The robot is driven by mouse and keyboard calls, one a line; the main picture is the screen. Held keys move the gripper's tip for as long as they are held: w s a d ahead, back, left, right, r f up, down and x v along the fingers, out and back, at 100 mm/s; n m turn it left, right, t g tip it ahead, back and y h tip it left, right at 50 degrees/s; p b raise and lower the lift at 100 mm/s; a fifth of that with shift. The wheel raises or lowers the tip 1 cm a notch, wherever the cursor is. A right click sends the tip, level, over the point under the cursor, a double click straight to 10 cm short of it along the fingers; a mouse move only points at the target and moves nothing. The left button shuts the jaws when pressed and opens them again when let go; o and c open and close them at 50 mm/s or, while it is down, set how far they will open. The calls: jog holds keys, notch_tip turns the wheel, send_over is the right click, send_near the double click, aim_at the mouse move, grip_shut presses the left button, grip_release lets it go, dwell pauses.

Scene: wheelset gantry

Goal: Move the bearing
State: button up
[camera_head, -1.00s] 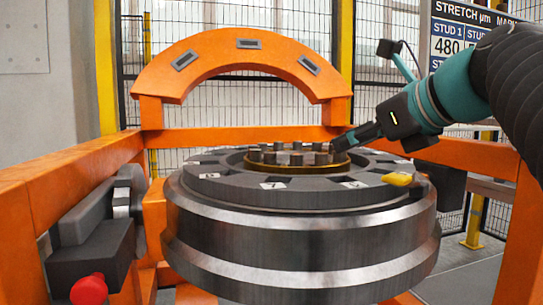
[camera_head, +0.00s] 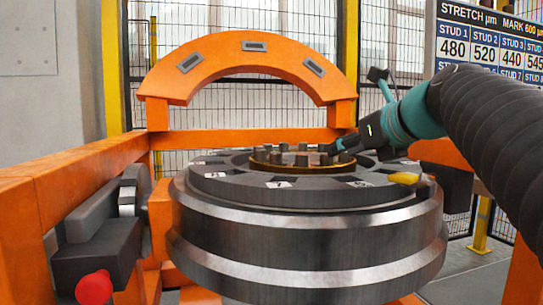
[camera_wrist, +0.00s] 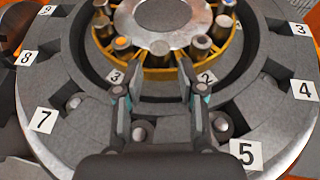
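The bearing, a brass-yellow cage (camera_wrist: 160,72) with several upright metal rollers, sits in the middle of the dark round wheel hub (camera_head: 300,235). In the head view the bearing (camera_head: 262,162) shows as a low ring of grey rollers at the hub's top. My gripper (camera_wrist: 157,78) is open, with its two fingers apart over the near rim of the cage. In the head view my gripper (camera_head: 332,147) reaches in from the right, low over the bearing's right side. Nothing shows held between the fingers. Whether the fingertips touch the cage cannot be told.
Numbered tags, such as 5 (camera_wrist: 246,154), mark slots around the hub. A yellow piece (camera_head: 404,178) lies at its right edge. An orange arch (camera_head: 245,60) stands behind, with orange frame beams on both sides. A red knob (camera_head: 94,288) is front left. A stretch board (camera_head: 490,40) hangs upper right.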

jog(key=shift+x, duration=2.65)
grip_shut()
